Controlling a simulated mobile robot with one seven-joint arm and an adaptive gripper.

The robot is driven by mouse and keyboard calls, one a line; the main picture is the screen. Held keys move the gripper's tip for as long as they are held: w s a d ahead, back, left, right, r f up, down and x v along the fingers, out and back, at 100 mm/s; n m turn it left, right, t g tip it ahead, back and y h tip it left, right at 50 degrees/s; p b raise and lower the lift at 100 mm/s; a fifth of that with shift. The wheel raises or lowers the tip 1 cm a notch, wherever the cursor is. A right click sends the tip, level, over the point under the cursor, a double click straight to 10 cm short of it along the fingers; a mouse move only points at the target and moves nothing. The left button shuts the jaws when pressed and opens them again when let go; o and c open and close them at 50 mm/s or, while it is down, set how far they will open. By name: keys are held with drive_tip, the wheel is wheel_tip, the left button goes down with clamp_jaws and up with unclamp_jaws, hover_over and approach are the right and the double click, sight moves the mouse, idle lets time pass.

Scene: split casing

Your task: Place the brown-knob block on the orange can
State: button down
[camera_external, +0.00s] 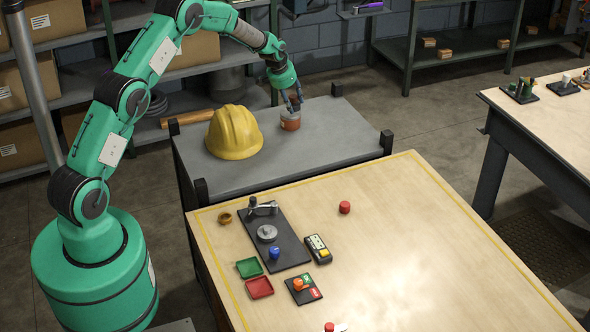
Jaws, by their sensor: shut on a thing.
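The orange can (290,123) stands upright on the grey top of a cart, just right of a yellow hard hat. My gripper (294,104) points down directly over the can, its fingertips at about the height of the can's top. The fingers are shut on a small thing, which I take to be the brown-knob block. It is mostly hidden by the fingers and too small to make out clearly. I cannot tell whether it touches the can.
The yellow hard hat (234,132) sits on the cart (335,150), which has dark corner posts. The wooden table (420,250) in front holds a dark fixture plate (290,248), green (249,268) and red (260,288) trays and a red knob (345,207). The cart's right side is clear.

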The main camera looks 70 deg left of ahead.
drive_tip(key=shift+f, duration=1.7)
drive_tip(key=shift+f, duration=0.15)
drive_tip(key=c, duration=1)
unclamp_jaws()
drive_tip(key=v, duration=1.2)
